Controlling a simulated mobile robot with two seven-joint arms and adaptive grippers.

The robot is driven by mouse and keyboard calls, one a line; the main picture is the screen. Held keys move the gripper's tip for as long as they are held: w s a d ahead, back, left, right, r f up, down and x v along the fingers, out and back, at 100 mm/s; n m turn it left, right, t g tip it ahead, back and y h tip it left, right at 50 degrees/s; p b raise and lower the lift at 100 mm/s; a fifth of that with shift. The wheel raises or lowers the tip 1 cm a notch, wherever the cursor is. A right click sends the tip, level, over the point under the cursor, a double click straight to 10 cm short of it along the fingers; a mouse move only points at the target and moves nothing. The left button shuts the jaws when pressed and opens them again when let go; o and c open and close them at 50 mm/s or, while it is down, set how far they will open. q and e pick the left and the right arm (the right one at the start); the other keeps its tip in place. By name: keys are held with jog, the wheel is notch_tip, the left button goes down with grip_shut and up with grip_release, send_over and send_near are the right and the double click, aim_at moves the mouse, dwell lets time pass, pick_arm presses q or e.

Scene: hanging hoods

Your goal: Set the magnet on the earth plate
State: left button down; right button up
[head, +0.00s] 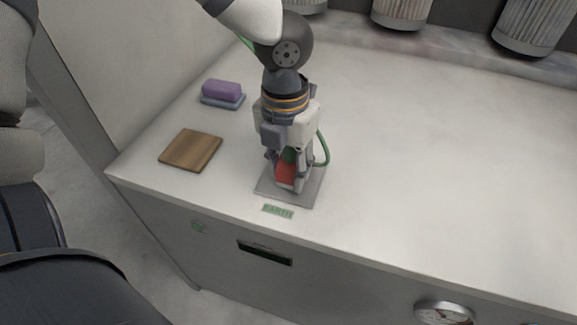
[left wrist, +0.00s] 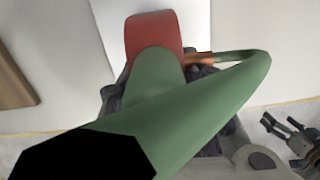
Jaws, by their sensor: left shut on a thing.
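My left gripper (head: 287,172) points down over the grey earth plate (head: 312,192) near the counter's front edge. It is shut on the red magnet (head: 286,174), which has a green part above the red. The magnet is upright at the plate; whether its base touches it I cannot tell. In the left wrist view the red end of the magnet (left wrist: 153,32) lies over the pale plate (left wrist: 191,24). A green cable (head: 325,150) loops out on the right. My right gripper (left wrist: 290,133) seems to show, small, with its fingers apart.
A green EARTH label (head: 277,211) lies in front of the plate. A wooden board (head: 190,150) and a purple block on a blue base (head: 222,94) are to the left. Ribbed hoods (head: 402,12) hang at the back. The counter's right side is clear.

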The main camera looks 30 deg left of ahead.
aim_at(286, 163)
pick_arm(q)
jog(key=shift+f, duration=0.1)
jog(key=shift+f, duration=0.1)
jog(key=c, duration=1.1)
grip_release()
notch_tip(286, 163, up, 12)
jog(key=shift+a+r, duration=0.1)
jog(key=shift+r, duration=0.05)
